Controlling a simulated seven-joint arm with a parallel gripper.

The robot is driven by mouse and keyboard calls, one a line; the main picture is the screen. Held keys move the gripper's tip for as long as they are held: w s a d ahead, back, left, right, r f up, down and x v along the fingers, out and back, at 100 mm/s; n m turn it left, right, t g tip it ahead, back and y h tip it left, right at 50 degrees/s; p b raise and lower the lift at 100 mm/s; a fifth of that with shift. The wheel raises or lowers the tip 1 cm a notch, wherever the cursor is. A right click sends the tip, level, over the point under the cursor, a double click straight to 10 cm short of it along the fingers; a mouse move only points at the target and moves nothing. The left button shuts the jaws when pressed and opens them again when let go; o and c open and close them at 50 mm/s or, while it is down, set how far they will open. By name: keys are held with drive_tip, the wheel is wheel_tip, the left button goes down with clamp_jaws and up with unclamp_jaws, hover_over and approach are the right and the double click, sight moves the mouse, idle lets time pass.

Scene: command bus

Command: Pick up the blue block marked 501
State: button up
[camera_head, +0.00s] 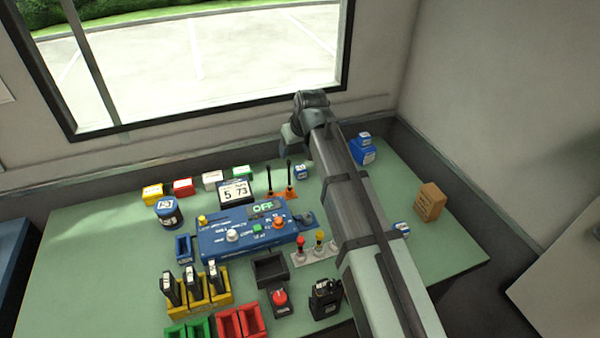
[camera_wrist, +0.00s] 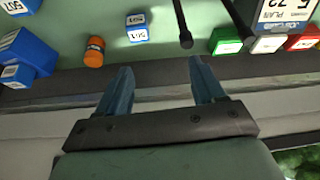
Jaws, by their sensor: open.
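My gripper (camera_wrist: 160,68) is open, with two blue fingers spread apart and nothing between them. In the head view my gripper (camera_head: 291,138) is above the back edge of the desk, by the window wall. A small blue block (camera_wrist: 136,35) with a white label stands ahead of the fingers, apart from them; the label is inverted and its number is hard to read. It also shows in the head view (camera_head: 301,172). A larger blue block (camera_wrist: 32,45) at the left has a label that may read 501 or 507; in the head view it (camera_head: 362,155) is right of my arm.
An orange cylinder (camera_wrist: 94,52) stands between the blue blocks. A smaller blue block (camera_head: 401,228) and a brown box (camera_head: 430,202) are at the right. A blue control panel (camera_head: 255,228), black levers (camera_head: 289,172) and coloured blocks (camera_head: 183,187) fill the middle and back.

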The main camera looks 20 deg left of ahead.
sight(301, 167)
drive_tip(key=shift+m+h, duration=0.3)
drive_tip(key=shift+m, duration=0.1)
drive_tip(key=shift+w+a+f, duration=0.15)
drive_tip(key=shift+w+f, duration=0.75)
drive_tip(key=shift+f, duration=1.2)
drive_tip(key=shift+w+a+f, duration=0.15)
drive_tip(key=shift+w+f, duration=0.75)
drive_tip(key=shift+f, duration=1.2)
drive_tip(key=shift+w+a+f, duration=0.15)
drive_tip(key=shift+w+f, duration=0.75)
drive_tip(key=shift+f, duration=1.2)
drive_tip(key=shift+c, duration=0.5)
drive_tip(key=c, duration=1)
drive_tip(key=shift+o, duration=0.2)
